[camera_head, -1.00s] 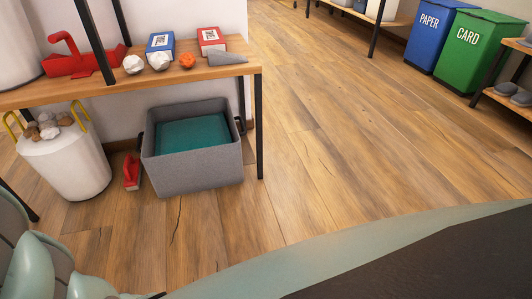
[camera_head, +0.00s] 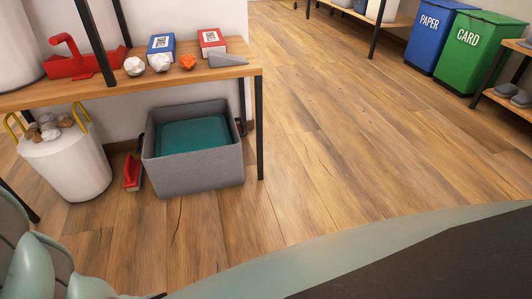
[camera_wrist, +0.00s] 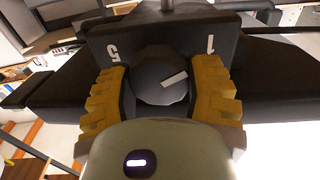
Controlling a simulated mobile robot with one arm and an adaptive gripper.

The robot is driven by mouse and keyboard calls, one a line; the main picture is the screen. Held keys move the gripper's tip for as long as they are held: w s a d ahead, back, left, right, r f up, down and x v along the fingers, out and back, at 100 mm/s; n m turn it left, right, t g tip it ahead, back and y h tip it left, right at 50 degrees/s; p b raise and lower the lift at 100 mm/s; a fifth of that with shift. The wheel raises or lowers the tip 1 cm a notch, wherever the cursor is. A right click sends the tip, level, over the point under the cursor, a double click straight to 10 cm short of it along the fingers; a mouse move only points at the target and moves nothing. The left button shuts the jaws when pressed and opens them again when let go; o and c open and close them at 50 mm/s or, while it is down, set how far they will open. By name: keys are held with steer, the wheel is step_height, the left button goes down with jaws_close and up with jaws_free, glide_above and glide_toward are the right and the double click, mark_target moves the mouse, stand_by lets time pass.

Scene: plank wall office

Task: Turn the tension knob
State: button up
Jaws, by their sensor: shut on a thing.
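The tension knob (camera_wrist: 158,80) is a dark round dial with a white pointer mark, seen in the wrist view. It sits on a black panel (camera_wrist: 190,42) marked "5" at the left and "1" at the right. The white mark points to the right and slightly up, toward the "1" side. My gripper (camera_wrist: 160,92) has its yellow ridged fingers on both sides of the knob and is shut on it. The knob and the fingers do not show in the head view.
In the head view, a wooden shelf (camera_head: 190,77) stands at the left with boxes and small lumps on it. A grey bin (camera_head: 195,172) and a white bucket (camera_head: 72,165) are below it. Blue (camera_head: 440,40) and green (camera_head: 471,60) bins stand far right. The floor between is clear.

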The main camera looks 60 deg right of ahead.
steer(key=shift+n, duration=0.3)
steer(key=o, duration=1.2)
steer(key=shift+o, duration=0.2)
steer(key=v, duration=1.2)
